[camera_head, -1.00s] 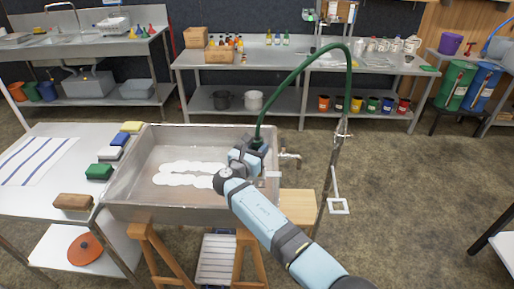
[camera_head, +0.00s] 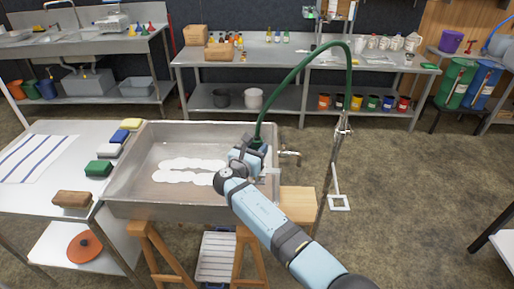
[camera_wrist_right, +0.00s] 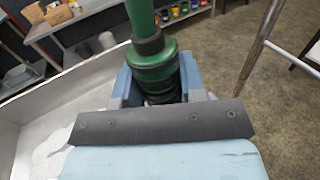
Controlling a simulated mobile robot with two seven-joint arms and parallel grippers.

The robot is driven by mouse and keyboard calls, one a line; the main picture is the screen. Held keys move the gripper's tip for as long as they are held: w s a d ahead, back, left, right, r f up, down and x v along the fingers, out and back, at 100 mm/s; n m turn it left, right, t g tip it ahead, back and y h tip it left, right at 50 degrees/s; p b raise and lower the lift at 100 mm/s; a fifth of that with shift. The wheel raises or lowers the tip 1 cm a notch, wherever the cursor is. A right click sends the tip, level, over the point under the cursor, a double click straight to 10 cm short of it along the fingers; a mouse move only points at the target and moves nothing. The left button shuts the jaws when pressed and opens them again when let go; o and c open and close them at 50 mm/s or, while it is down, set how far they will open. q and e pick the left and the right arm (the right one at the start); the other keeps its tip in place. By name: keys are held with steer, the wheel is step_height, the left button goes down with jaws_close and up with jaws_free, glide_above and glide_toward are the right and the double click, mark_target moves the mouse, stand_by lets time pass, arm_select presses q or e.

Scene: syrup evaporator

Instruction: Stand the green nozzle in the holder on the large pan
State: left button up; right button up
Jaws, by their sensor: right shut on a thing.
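The green nozzle (camera_wrist_right: 158,70) is at the end of a green hose (camera_head: 295,70) that arches down from a stand. My right gripper (camera_wrist_right: 160,88) is shut on the nozzle, which shows upright between the fingers in the wrist view. In the head view the gripper (camera_head: 256,147) is above the right rim of the large pan (camera_head: 155,208). A small grey bracket (camera_head: 270,172), perhaps the holder, shows at that rim beside my wrist. My arm hides part of the rim, and the nozzle's lower end is hidden. My left gripper is out of view.
White foam-like patches (camera_head: 190,165) lie in the pan. A tap (camera_head: 289,154) sticks out of its right side. The hose stand (camera_head: 330,165) is right of the pan. Open floor (camera_head: 410,200) lies to the right.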

steer(key=shift+r, duration=0.1)
steer(key=o, duration=1.1)
steer(key=shift+c, duration=0.2)
